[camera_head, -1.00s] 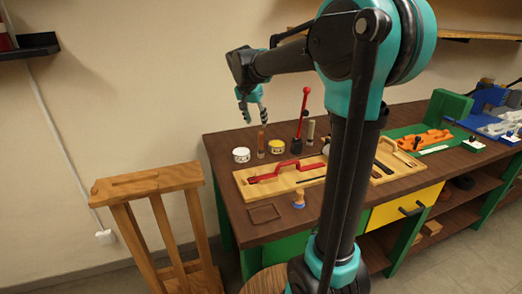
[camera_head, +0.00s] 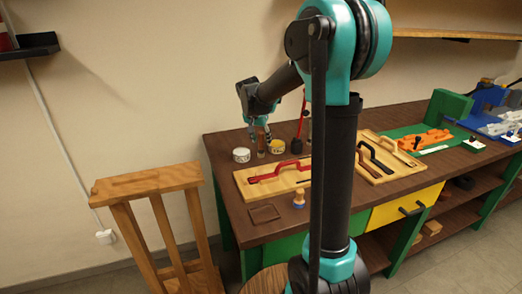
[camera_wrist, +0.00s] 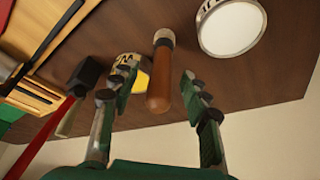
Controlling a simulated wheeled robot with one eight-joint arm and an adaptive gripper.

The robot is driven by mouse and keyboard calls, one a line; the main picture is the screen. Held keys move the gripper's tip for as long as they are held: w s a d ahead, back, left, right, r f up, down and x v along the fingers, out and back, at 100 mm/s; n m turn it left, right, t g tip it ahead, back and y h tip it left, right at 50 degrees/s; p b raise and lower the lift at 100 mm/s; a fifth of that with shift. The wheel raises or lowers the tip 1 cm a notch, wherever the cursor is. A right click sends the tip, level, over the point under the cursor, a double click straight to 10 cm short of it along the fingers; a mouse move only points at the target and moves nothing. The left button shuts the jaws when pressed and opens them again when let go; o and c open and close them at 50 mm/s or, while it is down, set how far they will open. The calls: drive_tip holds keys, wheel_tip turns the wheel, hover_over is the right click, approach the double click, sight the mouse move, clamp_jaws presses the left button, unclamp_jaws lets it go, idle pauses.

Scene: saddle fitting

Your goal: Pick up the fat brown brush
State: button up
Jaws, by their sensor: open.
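The fat brown brush (camera_head: 261,148) stands upright at the back left of the brown workbench, between a white-lidded tin and a yellow tin. In the wrist view the rounded brown handle of the brush (camera_wrist: 160,80) points toward the camera, with its paler band farther off. My gripper (camera_head: 260,136) is over the brush and hides its upper part in the head view. In the wrist view my gripper (camera_wrist: 160,70) is open, with one finger on each side of the handle. A gap shows on both sides, and the fingers hold nothing.
The white-lidded tin (camera_head: 241,155) and the yellow tin (camera_head: 277,146) stand close on either side. A red-handled tool with a black base (camera_head: 296,146) stands to the right. A wooden board with a red handle (camera_head: 281,172) lies in front. A wooden trestle (camera_head: 148,183) stands left of the bench.

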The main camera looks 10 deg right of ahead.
drive_tip(key=shift+c, duration=0.5)
clamp_jaws()
drive_tip(key=shift+r, duration=0.1)
wheel_tip(320, 180, up, 20)
idle(0.4)
